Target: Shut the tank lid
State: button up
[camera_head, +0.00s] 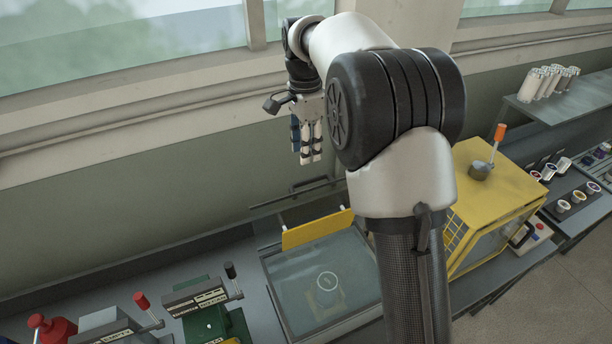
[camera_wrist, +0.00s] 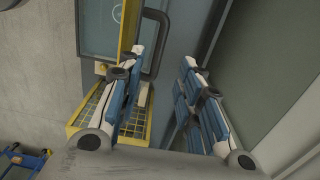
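The tank (camera_head: 335,300) is a grey-rimmed basin of bluish liquid in the bench, with a pale ring and a yellowish shape visible in it. A yellow panel (camera_head: 317,229), which looks like the raised lid, stands along the tank's wall-side edge. A dark bar handle (camera_head: 290,194) shows just behind it. In the wrist view the yellow panel (camera_wrist: 129,28) is seen nearly edge-on, with the black handle (camera_wrist: 164,42) beside it. My gripper (camera_head: 308,158) hangs above the panel and handle, fingers down. In the wrist view its fingers (camera_wrist: 166,65) are apart and empty, and the handle lies beyond them.
A yellow caged machine (camera_head: 495,200) with an orange-tipped lever stands right of the tank. Lever devices (camera_head: 200,296) and a red knob (camera_head: 52,328) stand at left. White cylinders (camera_head: 548,82) sit on a shelf at right. The wall and window ledge run close behind my gripper.

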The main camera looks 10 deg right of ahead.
aim_at(306, 180)
notch_tip(306, 180, down, 9)
jog(key=shift+s+f, duration=0.1)
jog(key=shift+f, duration=0.1)
jog(key=shift+c, duration=0.3)
grip_shut()
dwell(0.6)
